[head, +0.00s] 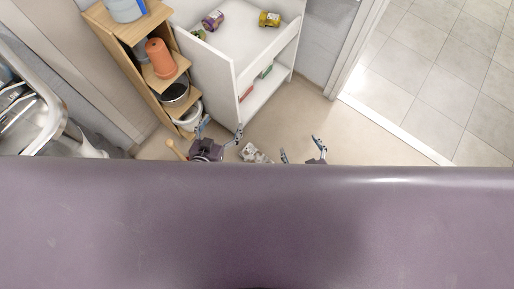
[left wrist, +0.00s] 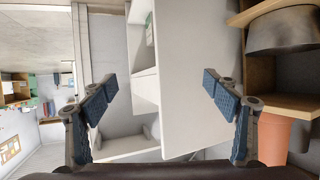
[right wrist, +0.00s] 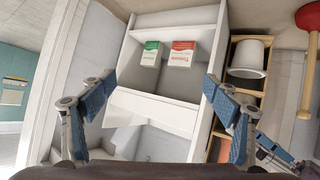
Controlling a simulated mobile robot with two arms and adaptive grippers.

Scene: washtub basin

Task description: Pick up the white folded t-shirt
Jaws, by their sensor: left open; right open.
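I cannot make out a white folded t-shirt for certain in any view. A small grey-and-white patterned thing (head: 254,153) shows on the floor between my grippers in the head view, partly cut off by my body; I cannot tell what it is. My left gripper (head: 220,130) is open and empty, in front of the white shelf unit. In the left wrist view its fingers (left wrist: 158,88) stand apart with nothing between them. My right gripper (head: 301,147) is open and empty, further right over the floor. In the right wrist view its fingers (right wrist: 160,88) are apart.
The white shelf unit (head: 236,50) holds a purple jar (head: 213,20) and a yellow jar (head: 269,19). A wooden rack (head: 120,30) with a terracotta pot (head: 160,58) stands beside it. A plunger (right wrist: 308,75) is at right. Tiled floor (head: 440,60) at right is clear.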

